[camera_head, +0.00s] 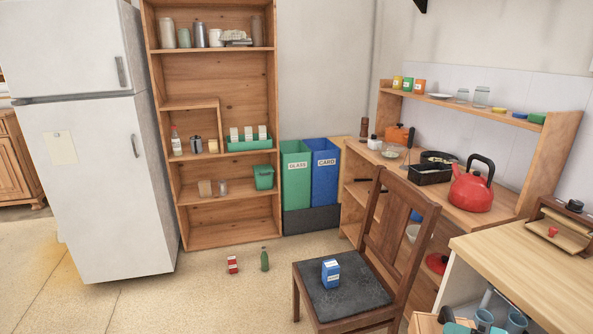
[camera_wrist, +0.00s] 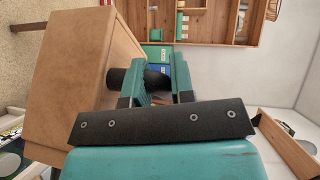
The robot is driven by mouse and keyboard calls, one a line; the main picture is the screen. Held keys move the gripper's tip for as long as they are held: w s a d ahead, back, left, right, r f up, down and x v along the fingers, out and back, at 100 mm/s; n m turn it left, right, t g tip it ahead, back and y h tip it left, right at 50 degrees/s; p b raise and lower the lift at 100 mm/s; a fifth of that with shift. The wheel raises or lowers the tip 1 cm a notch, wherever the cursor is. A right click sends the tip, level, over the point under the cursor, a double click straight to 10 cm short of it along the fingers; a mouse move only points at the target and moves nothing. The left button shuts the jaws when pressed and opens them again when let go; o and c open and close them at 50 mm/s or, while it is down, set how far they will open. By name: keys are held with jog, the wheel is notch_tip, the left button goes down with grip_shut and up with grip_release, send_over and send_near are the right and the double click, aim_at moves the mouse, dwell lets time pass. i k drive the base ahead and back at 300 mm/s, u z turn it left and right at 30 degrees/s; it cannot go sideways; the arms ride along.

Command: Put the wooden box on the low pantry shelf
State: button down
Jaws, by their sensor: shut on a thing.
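The wooden box (camera_wrist: 78,62) fills the left of the wrist view, a plain tan box with a dark round knob (camera_wrist: 152,79) on its side. My gripper (camera_wrist: 159,76), with teal fingers, is shut on that knob. In the head view only a corner of the wooden box (camera_head: 424,324) and my gripper (camera_head: 459,327) show at the bottom edge, right of centre.
A chair (camera_head: 345,303) with a blue carton on its seat stands between my gripper and the pantry. The fridge (camera_head: 110,190) is left; blue and green bins (camera_head: 296,172) are right.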

aim_at(242, 189)
jog(key=u, duration=0.85)
jog(key=i, duration=1.6)
jog(key=u, duration=0.45)
jog(key=i, duration=2.3)
jog(key=z, duration=0.15)
